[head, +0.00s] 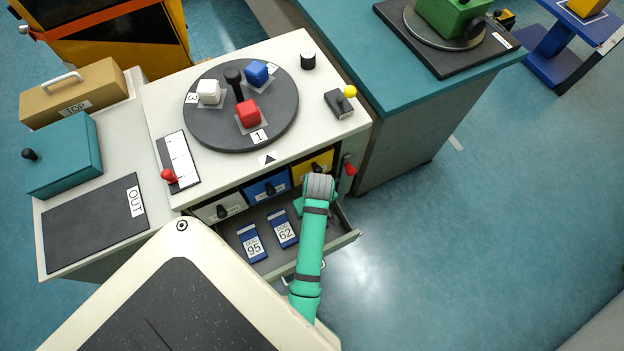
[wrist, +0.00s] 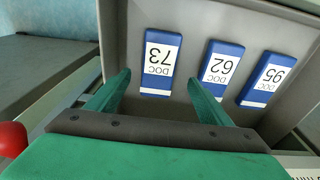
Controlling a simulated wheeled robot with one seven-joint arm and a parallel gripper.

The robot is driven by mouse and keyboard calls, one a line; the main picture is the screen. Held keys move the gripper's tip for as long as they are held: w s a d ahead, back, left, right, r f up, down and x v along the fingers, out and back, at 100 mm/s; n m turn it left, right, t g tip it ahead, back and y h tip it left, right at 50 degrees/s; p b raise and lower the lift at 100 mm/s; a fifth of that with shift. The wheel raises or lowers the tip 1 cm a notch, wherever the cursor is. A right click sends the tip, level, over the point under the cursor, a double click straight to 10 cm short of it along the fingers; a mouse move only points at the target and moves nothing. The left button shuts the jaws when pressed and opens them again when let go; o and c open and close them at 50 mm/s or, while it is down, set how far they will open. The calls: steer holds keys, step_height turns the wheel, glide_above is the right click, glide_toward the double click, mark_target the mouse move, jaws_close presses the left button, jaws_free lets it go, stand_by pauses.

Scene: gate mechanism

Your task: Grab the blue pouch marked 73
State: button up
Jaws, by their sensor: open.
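The blue pouch marked 73 (wrist: 158,62) lies flat in the open grey drawer in the wrist view, left of two similar pouches. My gripper (wrist: 157,82) is open, with one green finger at each side of pouch 73's lower part in the picture. I cannot tell whether the fingers have reached the pouch's height. In the head view my green arm (head: 312,240) reaches over the right part of the drawer and hides pouch 73 and the fingers.
Blue pouches marked 62 (wrist: 222,67) and 95 (wrist: 268,79) lie to the right in the wrist view. The drawer (head: 345,238) is pulled out below closed drawers with black knobs. A red knob (head: 350,169) sticks out by the cabinet's right corner.

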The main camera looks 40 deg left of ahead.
steer(key=shift+w+a+f, duration=0.15)
steer(key=shift+f, duration=1.3)
steer(key=shift+w+a+f, duration=0.1)
steer(key=shift+a+f, duration=0.05)
steer(key=shift+f, duration=1.25)
steer(key=c, duration=1.2)
